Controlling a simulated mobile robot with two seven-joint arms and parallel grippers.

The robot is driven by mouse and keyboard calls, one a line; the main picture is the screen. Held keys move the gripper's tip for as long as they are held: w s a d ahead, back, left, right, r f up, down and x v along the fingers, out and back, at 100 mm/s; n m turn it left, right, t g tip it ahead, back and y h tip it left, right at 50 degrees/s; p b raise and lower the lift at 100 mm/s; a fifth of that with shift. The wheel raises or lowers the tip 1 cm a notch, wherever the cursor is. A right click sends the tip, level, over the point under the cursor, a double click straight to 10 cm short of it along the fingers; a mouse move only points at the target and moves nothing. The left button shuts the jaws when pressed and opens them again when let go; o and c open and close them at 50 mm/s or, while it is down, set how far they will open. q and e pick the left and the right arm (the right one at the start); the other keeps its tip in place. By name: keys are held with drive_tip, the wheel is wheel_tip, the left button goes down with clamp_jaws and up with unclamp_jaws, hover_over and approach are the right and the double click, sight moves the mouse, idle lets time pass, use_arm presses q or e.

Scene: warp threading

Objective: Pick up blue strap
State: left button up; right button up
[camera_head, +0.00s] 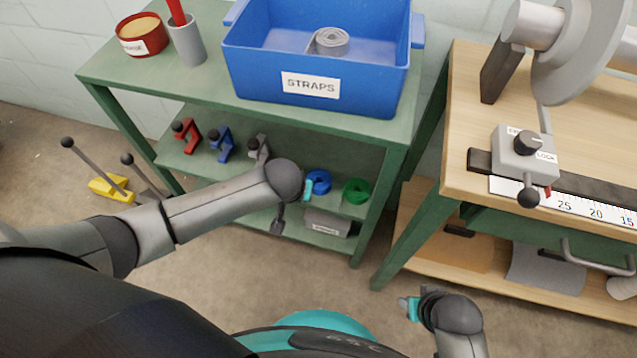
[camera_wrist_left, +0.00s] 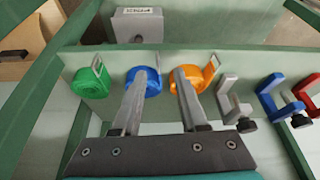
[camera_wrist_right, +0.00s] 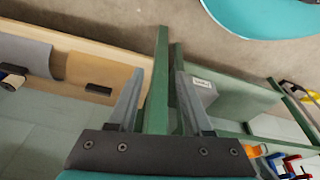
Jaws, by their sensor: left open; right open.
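The blue strap (camera_head: 320,181) is a coil on the middle shelf of the green rack, left of the green strap (camera_head: 356,190). In the left wrist view the blue strap (camera_wrist_left: 154,82) lies partly behind one finger of my left gripper (camera_wrist_left: 161,76). The other finger overlaps the orange strap (camera_wrist_left: 193,73). My left gripper is open and empty, facing the shelf; contact cannot be told. In the head view my left arm hides its fingers and the orange strap. My right gripper (camera_wrist_right: 158,76) is open and empty, low near the workbench.
A blue bin (camera_head: 250,80) labelled STRAPS stands on the rack top with a grey coil (camera_head: 331,41) inside. Red (camera_head: 187,135), blue (camera_head: 221,143) and grey (camera_head: 258,149) clamps sit left of the straps. A wooden workbench (camera_head: 465,110) stands right of the rack.

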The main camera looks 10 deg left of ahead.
sight(318, 187)
use_arm(q)
drive_tip(key=b+x, duration=0.2)
drive_tip(key=x, duration=0.1)
drive_tip(key=shift+w+d+f+b, duration=0.15)
drive_tip(key=shift+w+f+b, duration=0.1)
drive_tip(key=shift+b, duration=0.1)
drive_tip(key=shift+w+f, duration=0.2)
drive_tip(key=shift+f, duration=0.05)
use_arm(e)
wheel_tip(318, 187, up, 7)
drive_tip(key=w+t, duration=0.1)
drive_tip(key=w, duration=0.1)
drive_tip(key=shift+a, duration=0.15)
drive_tip(key=shift+r, duration=0.1)
use_arm(q)
clamp_jaws()
idle(0.6)
